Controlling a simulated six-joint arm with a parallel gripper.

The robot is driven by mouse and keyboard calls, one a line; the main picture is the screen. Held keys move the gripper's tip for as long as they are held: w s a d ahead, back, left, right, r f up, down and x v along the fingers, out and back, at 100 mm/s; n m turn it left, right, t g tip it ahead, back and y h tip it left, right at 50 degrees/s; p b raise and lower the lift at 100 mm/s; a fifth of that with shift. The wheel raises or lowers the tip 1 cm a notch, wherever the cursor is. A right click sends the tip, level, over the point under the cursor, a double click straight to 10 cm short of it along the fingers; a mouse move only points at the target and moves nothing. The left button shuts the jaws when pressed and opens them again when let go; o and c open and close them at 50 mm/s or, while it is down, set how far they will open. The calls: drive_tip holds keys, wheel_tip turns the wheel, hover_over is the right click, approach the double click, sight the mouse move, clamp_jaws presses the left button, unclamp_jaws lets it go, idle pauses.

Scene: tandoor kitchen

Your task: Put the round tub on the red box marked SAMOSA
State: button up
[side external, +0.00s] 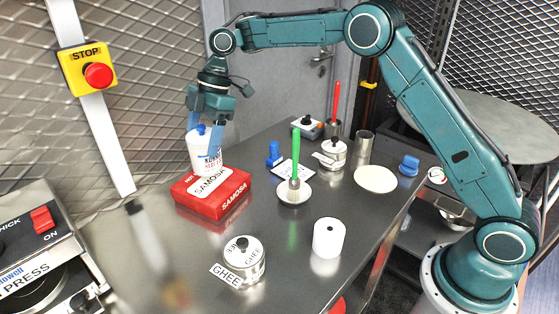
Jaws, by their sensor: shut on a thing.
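The tub is upright over the back part of the red box (198,204) marked SAMOSA. Its bottom is at or just above the box top; I cannot tell whether they touch. The box lies flat on the steel table, its white SAMOSA label partly visible on top and its name on the front side.
A GHEE tin (242,262), a white roll (328,239) and a green-handled tool on a white round base (294,190) stand on the steel table (285,233). A press machine (40,250) is at left. A stop button (98,75) is on a post behind.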

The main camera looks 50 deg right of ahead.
drive_tip(key=shift+f, duration=1.7)
drive_tip(key=shift+f, duration=0.15)
drive_tip(key=o, duration=1.2)
drive_tip(key=shift+c, duration=0.2)
drive_tip(key=shift+v, duration=3.85)
